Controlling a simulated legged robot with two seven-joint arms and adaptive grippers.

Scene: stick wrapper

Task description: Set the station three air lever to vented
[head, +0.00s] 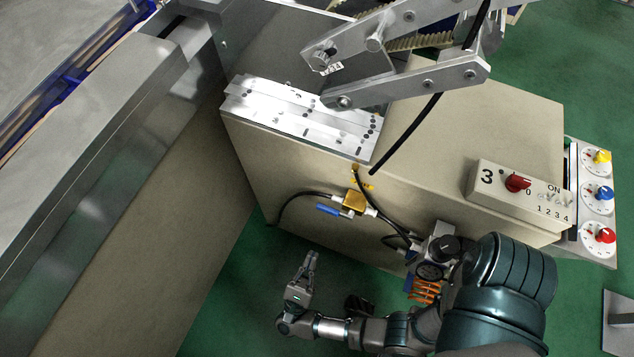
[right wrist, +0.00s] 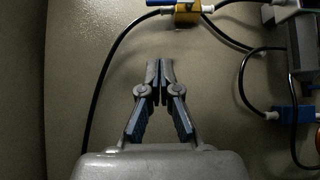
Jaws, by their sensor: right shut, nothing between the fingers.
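The air valve (head: 354,202) is a brass block with black hoses on the front of the beige station cabinet. Its blue lever (head: 328,210) points left from the block in the head view. In the right wrist view the brass block (right wrist: 187,14) is at the top edge, with part of the blue lever (right wrist: 158,3) cut off there. My right gripper (head: 312,256) is shut and empty, below and left of the lever, apart from it. In the right wrist view its fingertips (right wrist: 160,68) are together below the valve. My left gripper is not in view.
A box marked 3 (head: 487,177) with a red switch sits on the cabinet. A regulator with a gauge (head: 430,262) is right of the valve, near my right arm. Black hoses (right wrist: 108,62) run beside my right gripper. A grey machine frame (head: 110,110) stands left.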

